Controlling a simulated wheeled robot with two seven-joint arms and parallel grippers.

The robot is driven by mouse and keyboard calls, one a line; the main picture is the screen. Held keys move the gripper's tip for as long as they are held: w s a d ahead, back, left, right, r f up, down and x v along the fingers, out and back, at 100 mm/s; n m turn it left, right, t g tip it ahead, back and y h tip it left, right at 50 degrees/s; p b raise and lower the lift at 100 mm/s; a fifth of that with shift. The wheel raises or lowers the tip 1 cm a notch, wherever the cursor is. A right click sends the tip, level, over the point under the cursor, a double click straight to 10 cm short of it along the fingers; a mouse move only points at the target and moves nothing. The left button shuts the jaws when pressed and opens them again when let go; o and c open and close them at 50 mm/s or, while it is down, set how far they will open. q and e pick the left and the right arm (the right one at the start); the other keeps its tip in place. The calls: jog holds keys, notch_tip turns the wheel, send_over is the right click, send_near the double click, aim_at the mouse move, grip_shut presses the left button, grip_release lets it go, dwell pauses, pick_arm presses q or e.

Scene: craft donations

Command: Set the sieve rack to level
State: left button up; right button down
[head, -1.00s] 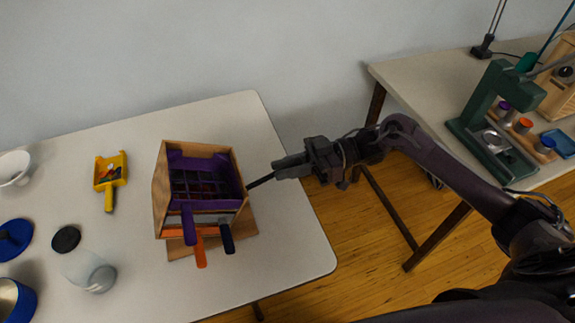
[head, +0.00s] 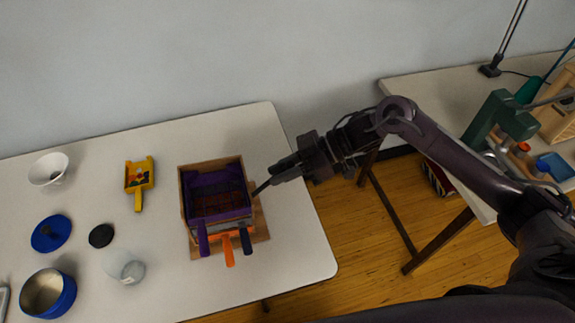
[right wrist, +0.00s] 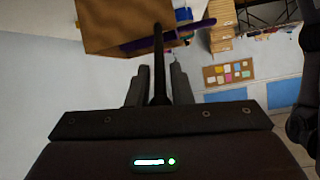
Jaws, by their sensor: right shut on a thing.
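The sieve rack (head: 183,197) is an open wooden box on the light table in the head view. It holds stacked sieves with a purple handle (head: 203,240), an orange handle (head: 228,250) and a black handle (head: 245,240) at its front. It stands over a wooden base board (head: 262,222), its rim looking roughly in line with the board; exact tilt is hard to judge. My right gripper (head: 276,181) is shut on a thin black lever (head: 262,187) at the rack's right side. The right wrist view shows the lever (right wrist: 158,60) between the fingers. My left gripper is not in view.
On the table's left are a yellow scoop (head: 139,178), white bowl (head: 48,169), blue lid (head: 51,233), black lid (head: 101,236), clear jar (head: 124,266) and blue tin (head: 48,293). A second table (head: 425,95) with a green press (head: 497,120) stands right.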

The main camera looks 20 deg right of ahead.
aim_at(292, 162)
jog(key=shift+a+r+h+p, duration=0.4)
jog(key=shift+a+r+p, duration=0.1)
jog(key=shift+r+p, duration=0.15)
jog(key=c, duration=1.5)
grip_release()
jog(key=shift+d, duration=0.3)
jog(key=b+v, duration=0.2)
jog(key=v, duration=0.4)
jog(key=shift+d+r, duration=0.45)
jog(key=shift+d, duration=0.05)
